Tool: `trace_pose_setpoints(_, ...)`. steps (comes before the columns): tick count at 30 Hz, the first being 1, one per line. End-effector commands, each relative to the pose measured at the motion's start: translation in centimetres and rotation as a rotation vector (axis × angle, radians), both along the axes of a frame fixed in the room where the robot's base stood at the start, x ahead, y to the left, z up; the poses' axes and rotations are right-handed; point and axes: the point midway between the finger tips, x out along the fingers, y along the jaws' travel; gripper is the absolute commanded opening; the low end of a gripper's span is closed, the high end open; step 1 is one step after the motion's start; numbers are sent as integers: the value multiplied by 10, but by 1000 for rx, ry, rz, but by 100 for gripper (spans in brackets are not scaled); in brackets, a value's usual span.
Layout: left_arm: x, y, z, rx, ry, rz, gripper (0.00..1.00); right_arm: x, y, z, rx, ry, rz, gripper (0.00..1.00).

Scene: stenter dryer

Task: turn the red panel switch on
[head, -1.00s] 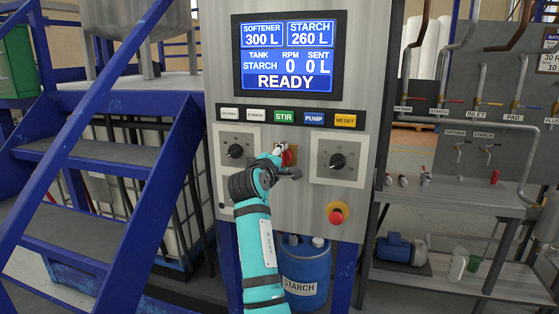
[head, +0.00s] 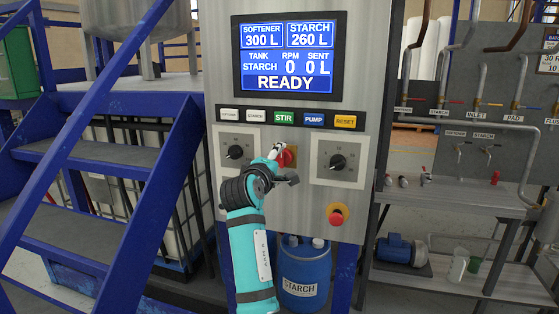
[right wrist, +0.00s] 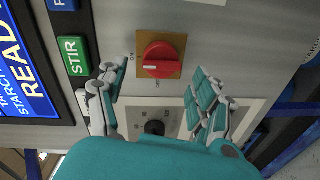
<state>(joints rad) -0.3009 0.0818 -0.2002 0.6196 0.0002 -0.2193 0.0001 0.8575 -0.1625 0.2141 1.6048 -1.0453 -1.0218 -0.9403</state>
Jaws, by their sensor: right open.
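The red panel switch (head: 289,158) is a knob on a brass-coloured plate, between two black dials on the grey panel. In the head view my right gripper (head: 275,152) is in front of it and covers its left part. In the right wrist view the knob (right wrist: 162,60) shows whole, its white mark pointing left toward the ON lettering; OFF is below it. There my right gripper (right wrist: 161,68) is open and empty, one finger on each side of the knob in the picture, both apart from it. My left gripper is not in view.
The left dial (head: 235,152) and right dial (head: 338,161) flank the switch. A button row (head: 284,117) is above, under the screen (head: 288,56) reading READY. A red emergency button (head: 337,214) is below right. Blue stairs (head: 95,150) stand at left.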

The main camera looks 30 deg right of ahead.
Motion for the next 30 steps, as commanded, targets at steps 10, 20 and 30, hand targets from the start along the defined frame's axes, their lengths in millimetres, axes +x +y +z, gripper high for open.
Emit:
trace_pose_setpoints(10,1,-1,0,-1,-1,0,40,-45,54,6,0,-1,3,67)
trace_pose_setpoints(20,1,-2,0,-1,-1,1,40,-57,67,8,-1,-2,0,67)
trace_pose_setpoints(30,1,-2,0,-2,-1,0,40,-57,67,8,-1,-2,0,67)
